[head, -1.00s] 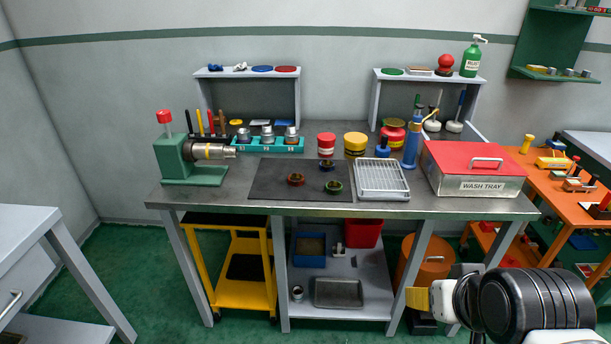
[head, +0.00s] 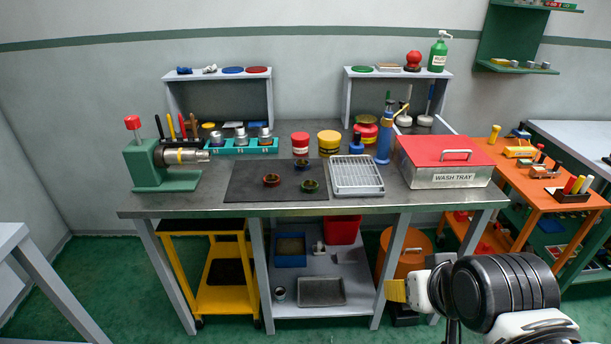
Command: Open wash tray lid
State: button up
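The wash tray (head: 448,178) is a metal box with a "WASH TRAY" label, standing at the right end of the grey workbench. Its red lid (head: 425,148) lies flat on top and is shut, with a silver bar handle (head: 456,154) toward the right of its top. My arm shows at the lower right, in front of and below the bench. A yellow piece (head: 396,290) shows at its left end. My gripper's fingers cannot be made out, so I cannot tell whether it is open or shut.
A wire rack (head: 356,176) stands left of the tray, and a blue torch-like bottle (head: 384,140) stands behind it. A dark mat (head: 262,192) with small rings lies mid-bench. An orange table (head: 545,190) stands to the right.

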aim_at(440, 150)
jog(key=i+l, duration=0.85)
jog(key=i, duration=0.25)
